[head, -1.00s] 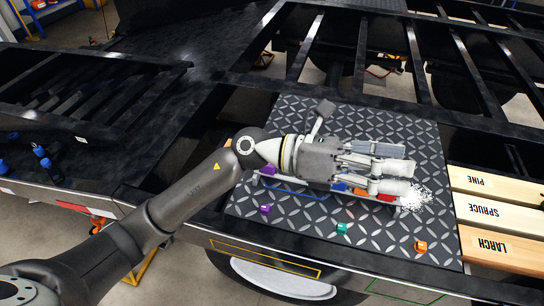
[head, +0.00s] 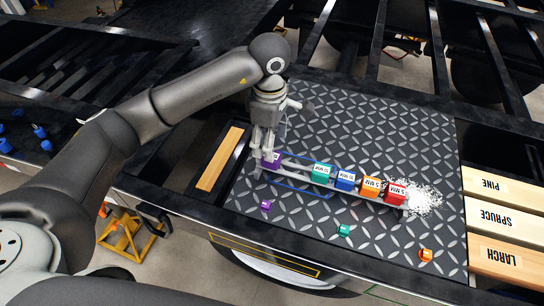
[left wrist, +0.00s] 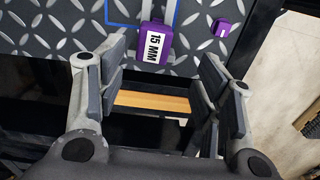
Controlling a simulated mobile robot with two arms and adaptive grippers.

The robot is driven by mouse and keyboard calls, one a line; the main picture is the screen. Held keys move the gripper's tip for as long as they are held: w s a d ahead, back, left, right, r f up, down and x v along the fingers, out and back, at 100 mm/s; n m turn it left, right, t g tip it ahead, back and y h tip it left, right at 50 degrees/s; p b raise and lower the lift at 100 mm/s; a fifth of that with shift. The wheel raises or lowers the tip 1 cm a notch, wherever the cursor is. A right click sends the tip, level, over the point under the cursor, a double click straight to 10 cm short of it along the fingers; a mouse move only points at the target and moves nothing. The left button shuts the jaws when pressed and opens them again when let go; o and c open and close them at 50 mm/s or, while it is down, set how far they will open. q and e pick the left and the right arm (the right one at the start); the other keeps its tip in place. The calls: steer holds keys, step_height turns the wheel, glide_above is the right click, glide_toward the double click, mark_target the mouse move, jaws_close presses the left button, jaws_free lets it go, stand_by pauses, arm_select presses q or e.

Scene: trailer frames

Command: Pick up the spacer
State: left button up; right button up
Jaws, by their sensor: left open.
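The likely spacers are a row of coloured blocks with white labels on a low rack (head: 305,183). The purple block (head: 271,160) at the left end reads 15 MM in the left wrist view (left wrist: 153,45). The row continues to the right with a green block (head: 321,172), a blue block (head: 345,181), an orange block (head: 370,187) and a red block (head: 396,192). My left gripper (head: 263,148) points down at the purple block and partly covers it. In the left wrist view, its fingers (left wrist: 160,68) are spread and empty, with the purple block ahead between their tips.
Small purple (head: 266,205), green (head: 343,230) and orange (head: 426,255) cubes lie on the tread plate (head: 300,220). White granules (head: 425,197) lie beyond the red block. A wooden strip (head: 220,160) lies left of the plate. Labelled boards (head: 500,215) lie at the right.

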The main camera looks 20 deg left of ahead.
arm_select(q)
steer(key=shift+f, duration=0.8)
steer(key=shift+f+p, duration=0.25)
steer(key=shift+p, duration=0.15)
steer(key=f, duration=0.1)
steer(key=f+p, duration=0.1)
steer(key=f, duration=0.1)
steer(key=f+p, duration=0.1)
steer(key=shift+w+d+f, duration=0.15)
steer(key=shift+w, duration=0.2)
steer(key=shift+f, duration=0.3)
steer(key=c, duration=1.1)
